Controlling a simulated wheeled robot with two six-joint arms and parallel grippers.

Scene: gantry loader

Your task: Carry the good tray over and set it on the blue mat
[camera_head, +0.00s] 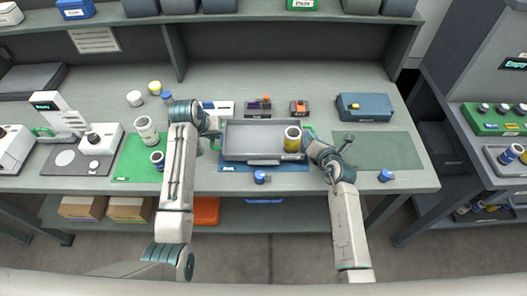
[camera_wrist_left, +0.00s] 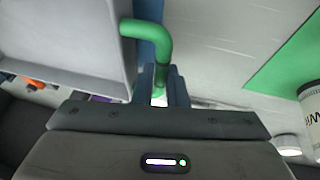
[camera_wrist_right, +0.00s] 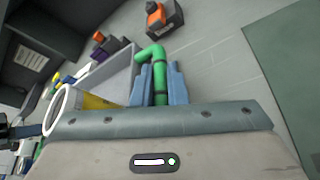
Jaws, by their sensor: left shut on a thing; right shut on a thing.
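A grey tray (camera_head: 262,127) with green handles lies level over the blue mat (camera_head: 234,168), whose front strip shows below it in the head view. I cannot tell whether the tray touches the mat. A canister with a yellow label (camera_head: 292,140) stands at the tray's right front. My left gripper (camera_head: 216,126) is shut on the left green handle (camera_wrist_left: 153,38). My right gripper (camera_head: 311,142) is shut on the right green handle (camera_wrist_right: 158,70). The tray's grey wall also shows in the left wrist view (camera_wrist_left: 75,40).
A green mat (camera_head: 130,168) with white canisters (camera_head: 146,130) lies left. A dull green mat (camera_head: 385,150) lies right. A small blue-capped item (camera_head: 261,177) stands before the tray. Small devices (camera_head: 299,107) and a blue-grey case (camera_head: 365,107) stand behind.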

